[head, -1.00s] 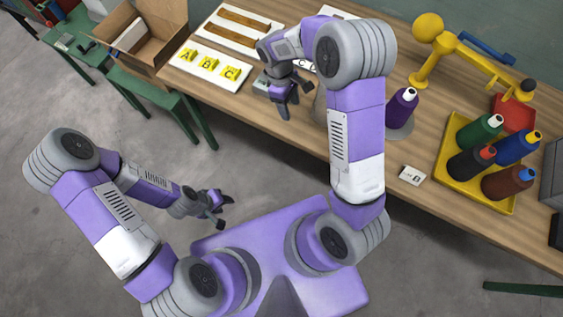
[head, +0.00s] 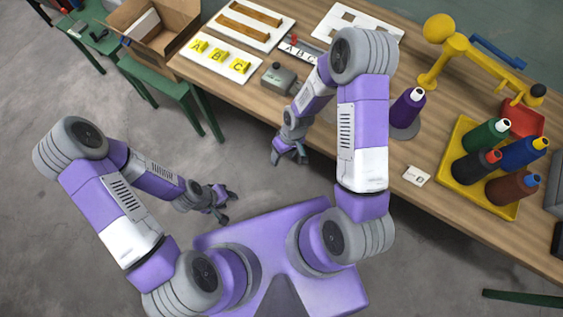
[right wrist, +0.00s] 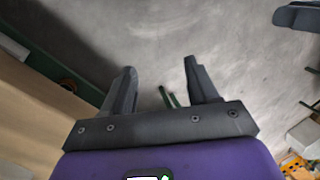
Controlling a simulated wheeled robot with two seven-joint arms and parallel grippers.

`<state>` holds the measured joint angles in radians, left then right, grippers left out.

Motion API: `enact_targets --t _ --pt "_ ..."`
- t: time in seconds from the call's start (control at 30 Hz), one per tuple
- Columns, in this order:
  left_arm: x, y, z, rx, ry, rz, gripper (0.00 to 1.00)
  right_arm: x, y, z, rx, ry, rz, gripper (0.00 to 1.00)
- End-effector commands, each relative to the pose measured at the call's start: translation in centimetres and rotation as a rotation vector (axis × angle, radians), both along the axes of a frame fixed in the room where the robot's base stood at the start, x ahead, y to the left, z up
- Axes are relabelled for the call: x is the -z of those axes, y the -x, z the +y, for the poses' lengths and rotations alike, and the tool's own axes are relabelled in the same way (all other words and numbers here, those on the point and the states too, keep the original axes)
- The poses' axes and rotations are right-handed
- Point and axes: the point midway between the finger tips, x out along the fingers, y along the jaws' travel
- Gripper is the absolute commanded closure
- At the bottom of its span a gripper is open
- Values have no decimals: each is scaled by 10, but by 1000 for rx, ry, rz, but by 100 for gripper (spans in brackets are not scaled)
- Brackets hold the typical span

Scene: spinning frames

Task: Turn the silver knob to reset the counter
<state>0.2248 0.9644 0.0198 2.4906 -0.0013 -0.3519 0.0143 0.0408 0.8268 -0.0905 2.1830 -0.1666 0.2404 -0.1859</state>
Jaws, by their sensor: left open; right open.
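A small grey box (head: 280,79), which looks like the counter, stands near the table's front edge in the head view. A small knob-like part (head: 277,66) shows on its top; its turn and any digits are too small to read. My right gripper (head: 289,158) is open and empty, in front of the table edge and apart from the box. My left gripper (head: 226,204) is open and empty over the floor, left of my base.
On the wooden table are a white board with yellow A, B, C cards (head: 214,57), a purple spool (head: 408,106), a yellow tray (head: 478,205) of several spools, and a yellow arm-like stand (head: 462,52). A cardboard box (head: 150,30) is at upper left.

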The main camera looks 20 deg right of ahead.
Motion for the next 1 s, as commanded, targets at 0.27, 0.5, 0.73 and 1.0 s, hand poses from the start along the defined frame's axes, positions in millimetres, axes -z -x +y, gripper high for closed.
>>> enact_targets --t 0.27,0.5,0.73,1.0 --pt "8 0 0 0 0 0 57 28 29 14 172 -45 1 41" --pt "9 0 0 0 0 0 57 32 35 18 217 -55 -4 41" --pt "9 0 0 0 0 0 57 32 35 18 217 -55 -5 42" --pt "9 0 0 0 0 0 57 43 68 28 407 -80 5 42"
